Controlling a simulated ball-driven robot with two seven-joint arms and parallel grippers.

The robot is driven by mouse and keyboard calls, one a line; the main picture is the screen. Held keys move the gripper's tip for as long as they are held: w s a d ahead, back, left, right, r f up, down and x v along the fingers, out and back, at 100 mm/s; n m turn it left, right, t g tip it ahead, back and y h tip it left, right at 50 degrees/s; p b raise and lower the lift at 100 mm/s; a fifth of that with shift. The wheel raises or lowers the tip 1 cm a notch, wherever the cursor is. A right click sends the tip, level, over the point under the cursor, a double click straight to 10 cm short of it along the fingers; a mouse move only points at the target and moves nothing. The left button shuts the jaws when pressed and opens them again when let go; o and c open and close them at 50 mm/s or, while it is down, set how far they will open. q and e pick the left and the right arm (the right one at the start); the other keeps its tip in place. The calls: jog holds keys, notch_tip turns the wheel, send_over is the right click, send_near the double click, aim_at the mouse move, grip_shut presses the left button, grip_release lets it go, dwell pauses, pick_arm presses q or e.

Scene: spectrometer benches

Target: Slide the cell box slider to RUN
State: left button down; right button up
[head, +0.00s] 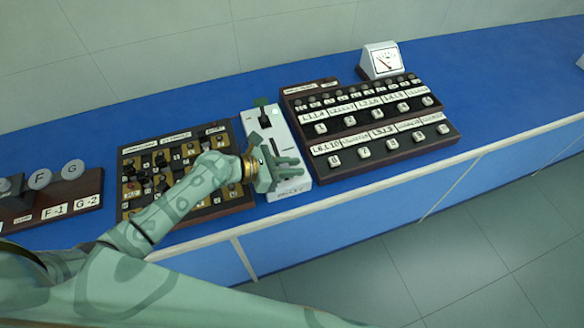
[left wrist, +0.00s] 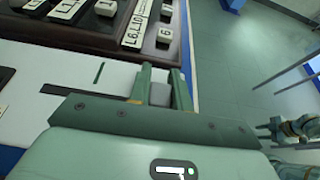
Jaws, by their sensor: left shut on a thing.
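The white cell box (head: 279,128) stands at the middle of the blue bench, with a dark upright slot and a black knob with a green top (head: 262,108). My left gripper (head: 292,172) is over the near end of this box. In the left wrist view, the fingers (left wrist: 165,88) are shut on a small pale grey block (left wrist: 160,93), which seems to be the slider. A dark slot (left wrist: 62,90) runs across the white face beside it. The hand hides part of the box face, and no RUN marking can be read. My right gripper (left wrist: 270,130) seems to show at the right edge of the left wrist view, its fingers unclear.
A dark panel with several white keys (head: 370,120) stands close to the right, with a white meter (head: 381,61) behind it. A brown board with several dark knobs (head: 130,206) lies left, under my arm.

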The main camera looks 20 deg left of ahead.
aim_at(281, 151)
pick_arm(q)
jog(key=w+a, duration=0.1)
jog(key=w, duration=0.1)
jog(key=w+a+b, duration=0.1)
jog(key=w+a, duration=0.1)
jog(key=w+a+b, duration=0.1)
jog(key=w, duration=0.1)
jog(key=shift+w+a+f, duration=0.1)
jog(key=shift+a+f, duration=0.05)
jog(key=c, duration=1.3)
grip_release()
jog(key=p+v, duration=0.1)
jog(key=v, duration=1.5)
jog(key=shift+s+a+p, duration=0.1)
jog(key=shift+s+p, duration=0.15)
jog(key=shift+p, duration=0.05)
